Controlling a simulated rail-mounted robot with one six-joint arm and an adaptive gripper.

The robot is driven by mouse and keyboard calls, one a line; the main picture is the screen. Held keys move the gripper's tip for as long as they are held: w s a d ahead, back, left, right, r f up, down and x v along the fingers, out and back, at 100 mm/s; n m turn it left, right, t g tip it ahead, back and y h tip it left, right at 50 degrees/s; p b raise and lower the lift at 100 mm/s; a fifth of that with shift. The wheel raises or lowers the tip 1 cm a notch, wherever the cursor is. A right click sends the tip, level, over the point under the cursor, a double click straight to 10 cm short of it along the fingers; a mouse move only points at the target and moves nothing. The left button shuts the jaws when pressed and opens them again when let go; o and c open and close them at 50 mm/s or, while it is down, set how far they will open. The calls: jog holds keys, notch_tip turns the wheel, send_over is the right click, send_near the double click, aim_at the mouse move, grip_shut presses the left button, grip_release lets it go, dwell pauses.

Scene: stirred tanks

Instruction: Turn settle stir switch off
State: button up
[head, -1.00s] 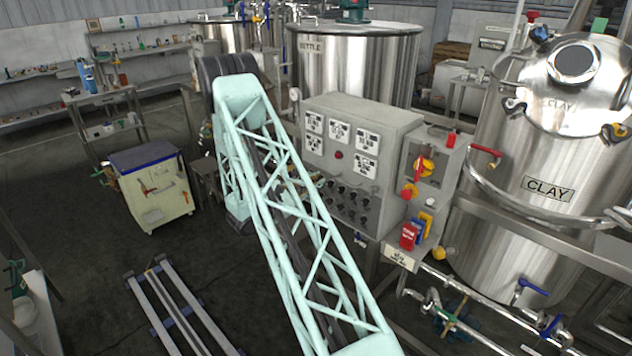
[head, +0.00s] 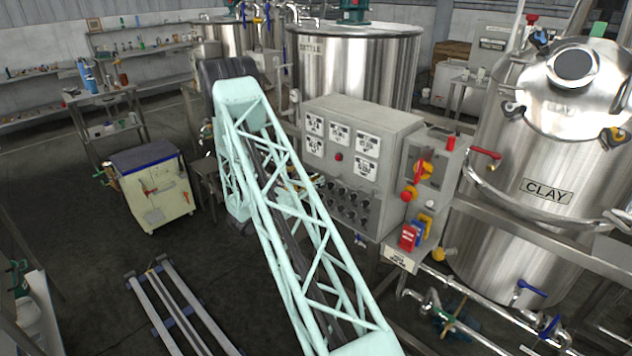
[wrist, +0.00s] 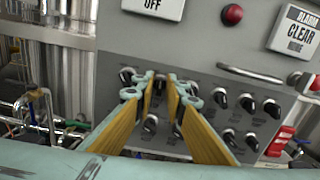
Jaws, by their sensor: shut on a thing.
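A grey control panel (head: 350,165) carries several black rotary knobs in rows below its printed labels. In the wrist view the panel face (wrist: 200,50) fills the upper picture. My gripper (wrist: 160,86) has its two yellow-sided fingers closed around one dark knob (wrist: 159,82) in the upper row. The fingertips partly cover this knob, so its pointer direction cannot be read. No readable label shows which knob is the settle stir switch. In the head view my arm's pale green lattice link hides most of the gripper at the panel's left side.
Other knobs (wrist: 220,100) sit close to the fingers, with a metal handle (wrist: 250,73) above right. A red button (wrist: 232,14) is higher up. A side box with red and yellow switches (head: 425,170) adjoins the panel. The CLAY tank (head: 545,230) stands right, the settle tank (head: 355,70) behind.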

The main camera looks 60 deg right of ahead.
jog(key=n+p, duration=0.1)
jog(key=n, duration=0.3)
jog(key=shift+w+n, duration=0.1)
jog(key=shift+n, duration=0.3)
jog(key=shift+f, duration=0.1)
jog(key=o, duration=0.6)
jog(key=shift+a, duration=0.1)
jog(key=shift+w+a, duration=0.35)
jog(key=shift+a, duration=1.6)
jog(key=shift+w+a, duration=0.35)
jog(key=shift+a, duration=1.6)
jog(key=shift+w+a, duration=0.35)
jog(key=shift+a, duration=1.6)
